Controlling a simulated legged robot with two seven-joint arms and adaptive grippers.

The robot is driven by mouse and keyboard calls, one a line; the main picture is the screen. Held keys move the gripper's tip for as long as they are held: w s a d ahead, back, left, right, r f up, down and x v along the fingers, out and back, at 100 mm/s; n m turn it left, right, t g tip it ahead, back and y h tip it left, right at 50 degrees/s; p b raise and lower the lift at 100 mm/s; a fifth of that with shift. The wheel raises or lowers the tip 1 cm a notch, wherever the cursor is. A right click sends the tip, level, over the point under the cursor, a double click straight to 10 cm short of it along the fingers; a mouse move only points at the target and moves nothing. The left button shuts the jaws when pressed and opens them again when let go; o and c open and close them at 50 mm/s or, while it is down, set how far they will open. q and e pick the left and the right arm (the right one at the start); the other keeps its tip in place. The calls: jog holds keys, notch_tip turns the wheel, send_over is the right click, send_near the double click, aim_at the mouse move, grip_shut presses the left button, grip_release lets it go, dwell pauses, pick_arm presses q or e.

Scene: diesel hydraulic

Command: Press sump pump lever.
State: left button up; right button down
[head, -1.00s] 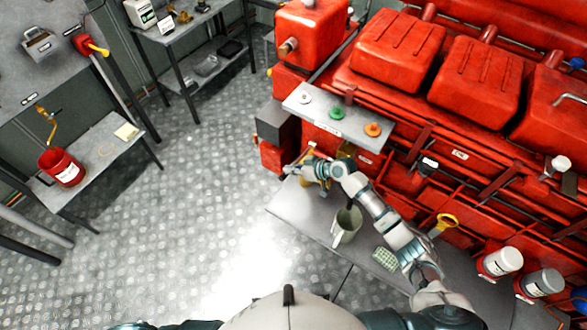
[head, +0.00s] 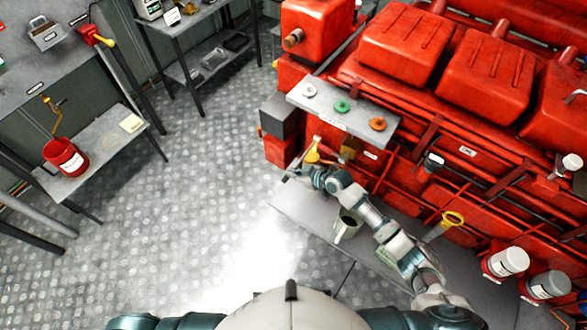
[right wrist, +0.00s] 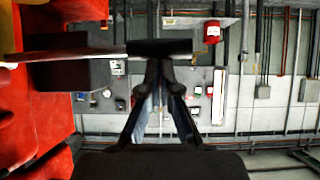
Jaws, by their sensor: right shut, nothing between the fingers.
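A yellow handle (head: 314,152) stands on the lower side of the red engine, below the grey shelf. It looks like a lever, but I cannot be sure it is the sump pump lever. My right gripper (head: 290,178) is shut and empty, just below and left of the yellow handle in the head view. I see a gap between them there, though depth is unclear. The right wrist view shows its closed fingers (right wrist: 160,62), with a dark bar across their tips that I cannot identify. My left gripper is out of view.
The grey shelf (head: 318,108) carries white, green and orange knobs. A pale jug (head: 346,226) stands on the low grey platform under my right arm. Another yellow handle (head: 452,218) is farther right. A red bucket (head: 66,158) stands on the left bench. The floor between is clear.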

notch_tip(320, 180, down, 8)
jog(key=n+t+h+b, duration=0.1)
jog(key=b, duration=0.2)
jog(key=shift+d+n+t+b, duration=0.3)
jog(key=shift+d, duration=0.1)
jog(key=shift+s+f, duration=0.1)
jog(key=shift+f, duration=0.05)
